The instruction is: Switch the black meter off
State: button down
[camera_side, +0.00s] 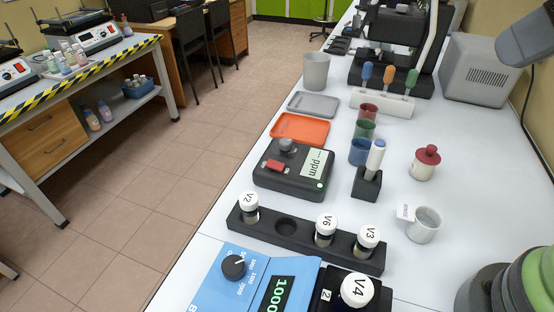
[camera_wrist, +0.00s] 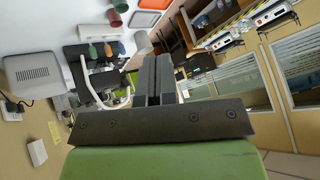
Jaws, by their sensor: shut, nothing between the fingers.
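The black meter (camera_side: 290,183) lies flat on the white bench in the side view. It has a red switch (camera_side: 276,165), a grey knob (camera_side: 286,145) and a pale display (camera_side: 313,164) that reads dashes and "ppm". A small light near its front right corner looks pale green. Which way the red switch is tipped is too small to tell. My gripper (camera_wrist: 156,78) shows in the wrist view with its dark fingers together and empty. Its fingertips do not show in the side view. The meter does not show in the wrist view, so my gripper is away from it.
A black rack (camera_side: 285,226) with white-capped vials stands in front of the meter, and a blue device (camera_side: 262,280) before that. An orange tray (camera_side: 300,128) lies behind it. A pen holder (camera_side: 366,186) and coloured cups stand to its right.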

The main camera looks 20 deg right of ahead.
jog(key=w+a+f+n, duration=0.15)
jog(key=w+n, duration=0.25)
jog(key=w, duration=0.5)
jog(key=n+t+y, duration=0.2)
jog(key=n+y, duration=0.2)
jog(key=n, duration=0.8)
send_over(271, 165)
notch_tip(271, 165, down, 15)
jog(key=shift+s+d+r, duration=0.2)
jog(key=shift+s+d, duration=0.25)
jog(key=shift+d, duration=0.05)
jog(key=shift+w+a+f, duration=0.15)
jog(key=shift+f, duration=1.3)
jog(key=shift+w+a+f, duration=0.15)
jog(key=shift+f, duration=1.35)
jog(key=shift+w+a+f, duration=0.15)
jog(key=shift+f, duration=1.3)
jog(key=shift+f, duration=0.1)
jog(key=shift+f, duration=0.3)
